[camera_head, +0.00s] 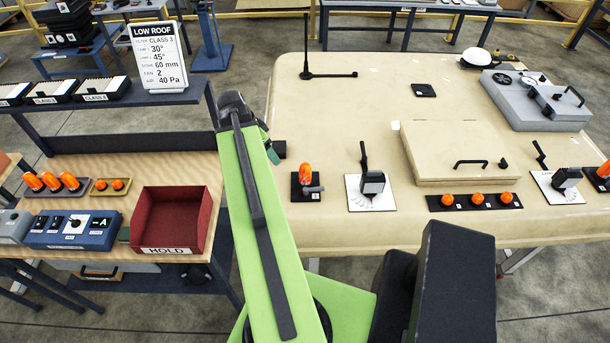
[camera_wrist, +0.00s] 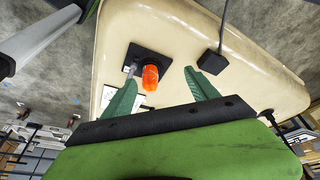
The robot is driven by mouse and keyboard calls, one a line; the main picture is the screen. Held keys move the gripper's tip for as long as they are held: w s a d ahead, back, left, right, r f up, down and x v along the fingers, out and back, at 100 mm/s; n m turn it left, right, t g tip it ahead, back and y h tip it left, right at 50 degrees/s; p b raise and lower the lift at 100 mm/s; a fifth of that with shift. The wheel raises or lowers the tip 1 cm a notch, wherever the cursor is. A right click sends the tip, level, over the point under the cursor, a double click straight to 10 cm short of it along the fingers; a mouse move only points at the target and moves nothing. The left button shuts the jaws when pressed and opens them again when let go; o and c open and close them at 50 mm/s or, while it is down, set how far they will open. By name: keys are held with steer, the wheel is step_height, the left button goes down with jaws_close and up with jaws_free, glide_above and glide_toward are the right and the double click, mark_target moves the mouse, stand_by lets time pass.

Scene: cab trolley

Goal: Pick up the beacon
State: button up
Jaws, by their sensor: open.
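An orange beacon (camera_head: 305,174) stands on a black plate (camera_head: 296,189) near the left edge of the cream roof panel, with a small grey part beside it. In the wrist view the beacon (camera_wrist: 150,78) shows between the two green fingers of my gripper (camera_wrist: 160,77), which are apart. Nothing is held. In the head view the gripper (camera_head: 272,155) is mostly hidden behind my green arm, a little left of the beacon. Another orange beacon (camera_head: 605,169) is cut off at the right edge. Several more orange beacons (camera_head: 51,181) sit on the left bench.
The cream roof panel (camera_head: 360,110) also carries a lever on a white plate (camera_head: 371,198), a hatch lid (camera_head: 455,150), a row of small orange domes (camera_head: 478,200) and a black rod (camera_head: 307,60). A red HOLD bin (camera_head: 210,205) and a sign (camera_head: 158,58) stand left.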

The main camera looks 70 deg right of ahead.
mark_target(304, 167)
steer(key=s+d+m+g, duration=0.1)
steer(key=s+d+m, duration=0.25)
steer(key=s, duration=0.35)
steer(key=b+x, duration=1.1)
steer(key=x, duration=0.1)
steer(key=shift+w+a+f+b, duration=0.1)
steer(key=shift+w+b, duration=0.1)
steer(key=shift+b, duration=0.1)
steer(key=b+x, duration=0.5)
steer(key=shift+w+f, duration=0.1)
steer(key=shift+f, duration=0.05)
steer(key=shift+r, duration=0.2)
jaws_close()
